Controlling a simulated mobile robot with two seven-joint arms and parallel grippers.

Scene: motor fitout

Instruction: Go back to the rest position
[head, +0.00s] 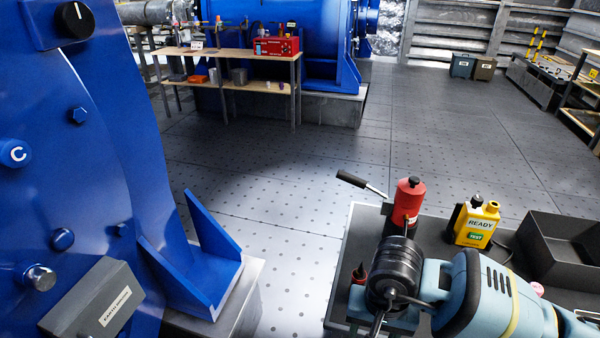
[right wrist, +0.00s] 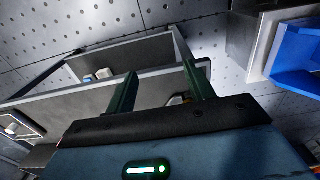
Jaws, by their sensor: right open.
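My right gripper (right wrist: 162,88) shows in the right wrist view with its two dark green fingers spread apart. Nothing is seen held between them. In the head view my right arm comes in from the lower right over the grey-topped bench, and its black joint hides part of the bench. The fingers cannot be made out clearly there. My left gripper is not in view.
The bench holds a red cylinder (head: 408,203) with a black-handled lever, a yellow "READY" tester (head: 477,223) and an open dark tray (head: 535,255). A big blue machine (head: 85,150) stands close at left. A wooden shelf (head: 225,52) stands behind. Open floor (head: 300,170) lies between.

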